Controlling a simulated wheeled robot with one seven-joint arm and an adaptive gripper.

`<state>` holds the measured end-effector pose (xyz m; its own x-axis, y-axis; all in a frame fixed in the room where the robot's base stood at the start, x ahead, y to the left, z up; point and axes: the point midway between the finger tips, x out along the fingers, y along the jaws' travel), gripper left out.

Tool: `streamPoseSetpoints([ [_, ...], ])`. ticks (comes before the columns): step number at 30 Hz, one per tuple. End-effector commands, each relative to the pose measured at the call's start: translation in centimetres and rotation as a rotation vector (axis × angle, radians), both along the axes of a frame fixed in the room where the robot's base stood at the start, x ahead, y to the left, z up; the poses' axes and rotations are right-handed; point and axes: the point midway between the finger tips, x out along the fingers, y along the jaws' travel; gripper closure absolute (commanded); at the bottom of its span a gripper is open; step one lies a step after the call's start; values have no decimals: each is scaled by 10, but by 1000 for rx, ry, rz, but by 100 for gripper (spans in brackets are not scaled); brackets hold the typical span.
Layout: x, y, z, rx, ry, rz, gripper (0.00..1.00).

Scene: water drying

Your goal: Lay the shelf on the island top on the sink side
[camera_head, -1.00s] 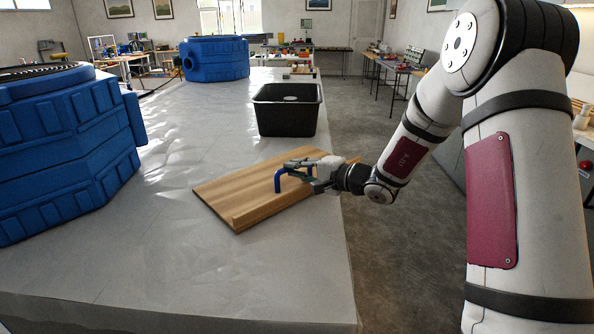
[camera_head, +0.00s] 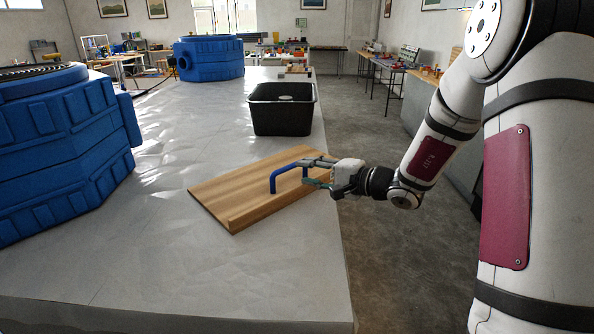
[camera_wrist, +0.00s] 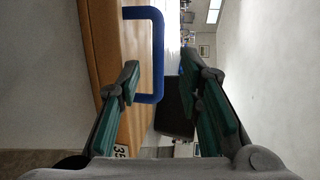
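The shelf (camera_head: 245,203), a wooden board with a raised front lip and a blue handle (camera_head: 274,184), lies flat on the grey island top (camera_head: 150,260). Its right end is near the island's right edge. My gripper (camera_head: 308,174) is at the right end of the handle, above the board. In the wrist view my gripper (camera_wrist: 160,64) is open with two green-padded fingers apart. The handle (camera_wrist: 158,55) shows near the left finger, and the wooden board (camera_wrist: 100,40) lies to the left. Nothing is held. The black sink basin (camera_head: 283,118) stands beyond the shelf.
A large blue ribbed unit (camera_head: 60,150) stands at left on the island, and another (camera_head: 210,58) farther back. The island top around the shelf's left and front is clear. Floor (camera_head: 390,250) lies right of the island, with benches farther off.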

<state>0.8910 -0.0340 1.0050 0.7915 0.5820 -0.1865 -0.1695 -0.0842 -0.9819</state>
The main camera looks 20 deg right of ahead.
Motion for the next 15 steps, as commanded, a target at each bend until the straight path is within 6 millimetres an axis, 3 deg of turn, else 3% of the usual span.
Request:
streamPoseSetpoints([
  [6, -31, -24, 8, -2, -1, -3, 67],
  [15, -47, -34, 12, 0, -1, 1, 67],
])
